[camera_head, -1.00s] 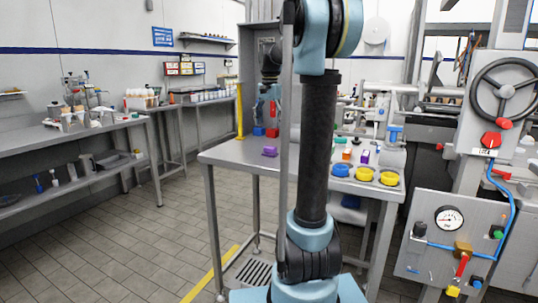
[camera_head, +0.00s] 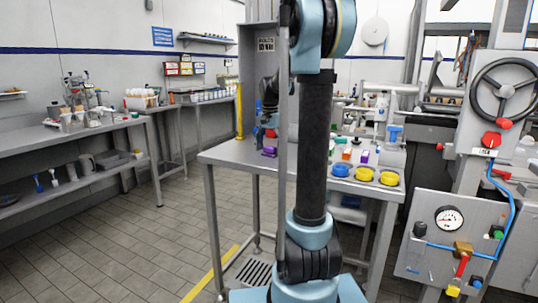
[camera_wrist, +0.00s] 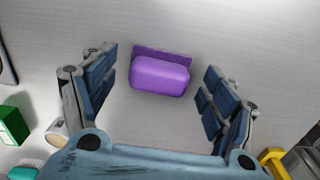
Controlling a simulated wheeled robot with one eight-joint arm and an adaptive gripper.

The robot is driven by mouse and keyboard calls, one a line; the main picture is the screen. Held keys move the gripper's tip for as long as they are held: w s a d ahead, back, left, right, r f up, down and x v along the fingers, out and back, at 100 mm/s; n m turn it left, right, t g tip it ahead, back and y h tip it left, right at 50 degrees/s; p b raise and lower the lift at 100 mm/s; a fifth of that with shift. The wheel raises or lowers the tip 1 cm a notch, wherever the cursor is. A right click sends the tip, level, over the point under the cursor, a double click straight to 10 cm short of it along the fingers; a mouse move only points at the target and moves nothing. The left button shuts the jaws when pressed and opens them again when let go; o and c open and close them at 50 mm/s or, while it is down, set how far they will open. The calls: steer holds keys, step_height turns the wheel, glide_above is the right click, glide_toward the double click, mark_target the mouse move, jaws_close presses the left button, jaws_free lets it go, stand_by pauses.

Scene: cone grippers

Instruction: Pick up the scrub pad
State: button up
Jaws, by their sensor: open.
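The scrub pad is a purple block with a flat darker layer along its far edge (camera_wrist: 160,78), lying on the grey metal table. It also shows in the head view (camera_head: 269,151) near the table's left back part. My gripper (camera_wrist: 159,92) is open, with its blue-padded fingers spread to the left and right of the pad. I see clear table on both sides between the pad and the fingers. In the head view my gripper (camera_head: 268,121) is low over the pad, partly hidden by the grey post and my arm.
In the wrist view, a green block (camera_wrist: 13,122) lies at left and a yellow item (camera_wrist: 273,160) at lower right. Blue (camera_head: 341,170) and yellow (camera_head: 389,178) round pieces stand on the table's right part.

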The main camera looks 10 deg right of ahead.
mark_target(270, 146)
steer(key=shift+f, duration=0.15)
steer(key=c, duration=1.1)
steer(key=shift+c, duration=0.2)
step_height(270, 146, up, 10)
steer(key=shift+r, duration=0.1)
steer(key=shift+o, duration=0.6)
